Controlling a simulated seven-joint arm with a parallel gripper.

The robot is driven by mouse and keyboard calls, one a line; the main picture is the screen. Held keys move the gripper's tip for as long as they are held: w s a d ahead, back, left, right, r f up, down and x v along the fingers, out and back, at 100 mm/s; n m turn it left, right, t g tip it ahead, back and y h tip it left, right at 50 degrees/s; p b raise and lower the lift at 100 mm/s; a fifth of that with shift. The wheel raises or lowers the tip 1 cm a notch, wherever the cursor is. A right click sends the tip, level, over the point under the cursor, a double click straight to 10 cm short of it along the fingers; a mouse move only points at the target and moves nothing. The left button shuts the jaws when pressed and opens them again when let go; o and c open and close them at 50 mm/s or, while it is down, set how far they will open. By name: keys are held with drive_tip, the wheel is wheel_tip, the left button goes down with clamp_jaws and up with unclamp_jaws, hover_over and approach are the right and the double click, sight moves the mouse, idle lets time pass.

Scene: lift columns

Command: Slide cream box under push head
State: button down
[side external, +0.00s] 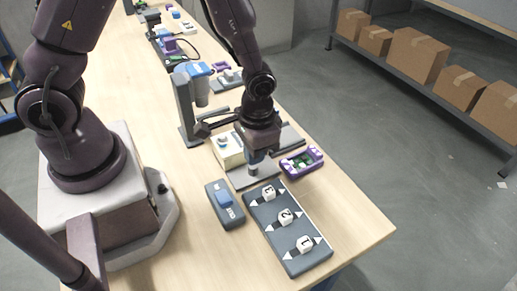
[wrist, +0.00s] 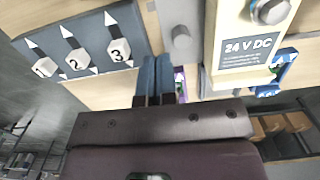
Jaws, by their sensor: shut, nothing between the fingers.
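The cream box (side external: 228,152) stands on the table beside my gripper, partly hidden by my arm. In the wrist view the cream box (wrist: 238,22) carries a "24 V DC" label and a round grey knob. My gripper (side external: 255,168) is shut and empty, pointing down over a grey plate on the near side of the box. In the wrist view the shut blue fingers (wrist: 155,85) are left of the box, with a gap visible. A grey stand with a blue-grey cylindrical head (side external: 195,85), perhaps the push head, is behind the box.
A dark panel (side external: 290,243) with sliders numbered 1, 2 and 3 lies near the table's front. A grey box with a blue switch (side external: 225,200) is left of it. A purple tray (side external: 302,162) is right of my gripper. The front right table corner is clear.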

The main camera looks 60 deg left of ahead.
sight(234, 132)
drive_tip(key=shift+t, duration=0.3)
drive_tip(key=shift+w+f, duration=0.25)
drive_tip(key=shift+f, duration=1.45)
drive_tip(key=shift+w+f, duration=0.2)
drive_tip(key=shift+f, duration=1.45)
drive_tip(key=shift+a, duration=6.6)
drive_tip(key=shift+d+r, duration=0.1)
drive_tip(key=shift+d, duration=0.2)
drive_tip(key=shift+r, duration=2.95)
drive_tip(key=shift+s, duration=0.1)
